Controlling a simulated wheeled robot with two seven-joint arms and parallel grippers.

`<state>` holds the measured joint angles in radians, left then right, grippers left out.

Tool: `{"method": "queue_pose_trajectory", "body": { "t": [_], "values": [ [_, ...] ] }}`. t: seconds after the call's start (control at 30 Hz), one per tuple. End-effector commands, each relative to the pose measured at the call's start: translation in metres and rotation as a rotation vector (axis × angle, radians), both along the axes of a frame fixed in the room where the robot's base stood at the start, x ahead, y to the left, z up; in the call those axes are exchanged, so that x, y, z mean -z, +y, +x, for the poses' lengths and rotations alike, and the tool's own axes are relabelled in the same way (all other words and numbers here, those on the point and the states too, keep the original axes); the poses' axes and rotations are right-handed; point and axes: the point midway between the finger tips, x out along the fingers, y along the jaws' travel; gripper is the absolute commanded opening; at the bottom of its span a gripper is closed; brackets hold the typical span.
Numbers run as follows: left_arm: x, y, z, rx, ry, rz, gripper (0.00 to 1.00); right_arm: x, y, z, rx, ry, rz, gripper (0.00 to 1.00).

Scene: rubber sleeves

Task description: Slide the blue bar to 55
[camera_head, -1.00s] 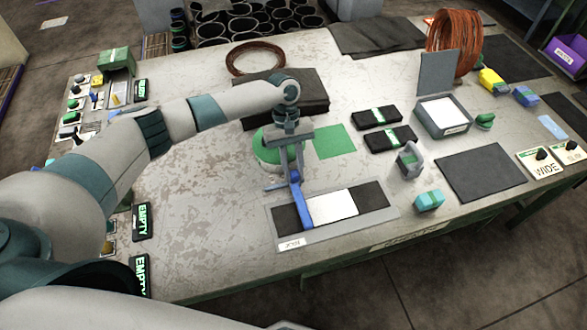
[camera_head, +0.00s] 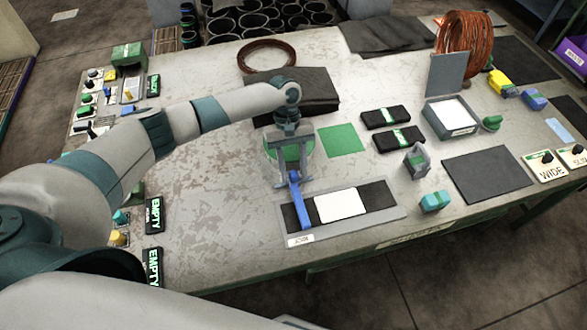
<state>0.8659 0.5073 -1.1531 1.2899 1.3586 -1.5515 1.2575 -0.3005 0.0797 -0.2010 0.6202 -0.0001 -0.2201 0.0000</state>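The blue bar (camera_head: 300,208) lies across the dark strip of a grey plate (camera_head: 386,221), near the strip's left end. A white panel (camera_head: 342,205) sits to its right, with a narrow dark gap between. A small white label (camera_head: 300,240) is at the plate's front left corner; its writing is too small to read surely. My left gripper (camera_head: 294,178) points down at the bar's far end, with fingers around or against it. Whether they are closed on it is too small to tell. I see no number scale. My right gripper is out of view.
A green square (camera_head: 341,140) lies behind the plate. A teal block (camera_head: 435,201) and a grey bracket (camera_head: 416,160) stand to its right. Bare tabletop (camera_head: 215,215) lies to its left.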

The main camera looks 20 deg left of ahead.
Motion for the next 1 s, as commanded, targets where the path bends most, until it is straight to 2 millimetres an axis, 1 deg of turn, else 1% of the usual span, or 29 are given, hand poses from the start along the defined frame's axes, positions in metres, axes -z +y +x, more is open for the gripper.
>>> {"method": "queue_pose_trajectory", "body": {
  "t": [0.13, 0.33, 0.53, 0.67, 0.77, 1.0],
  "values": [
    [0.000, 0.000, 0.000, 0.000, 0.000, 0.000, 0.39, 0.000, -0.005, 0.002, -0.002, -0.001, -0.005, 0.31],
    [0.000, 0.000, 0.000, 0.000, -0.001, -0.001, 0.39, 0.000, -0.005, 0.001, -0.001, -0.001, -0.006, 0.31],
    [-0.009, 0.002, 0.004, 0.000, -0.001, -0.001, 0.39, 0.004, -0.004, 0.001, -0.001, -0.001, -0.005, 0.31],
    [-0.023, 0.006, 0.009, 0.000, -0.003, -0.001, 0.39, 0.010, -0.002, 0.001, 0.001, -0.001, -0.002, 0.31],
    [-0.038, 0.009, 0.015, 0.000, -0.004, -0.001, 0.39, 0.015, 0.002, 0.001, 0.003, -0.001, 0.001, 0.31],
    [-0.082, 0.020, 0.030, 0.000, -0.005, 0.000, 0.39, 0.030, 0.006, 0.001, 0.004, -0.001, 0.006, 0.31]
  ]
}}
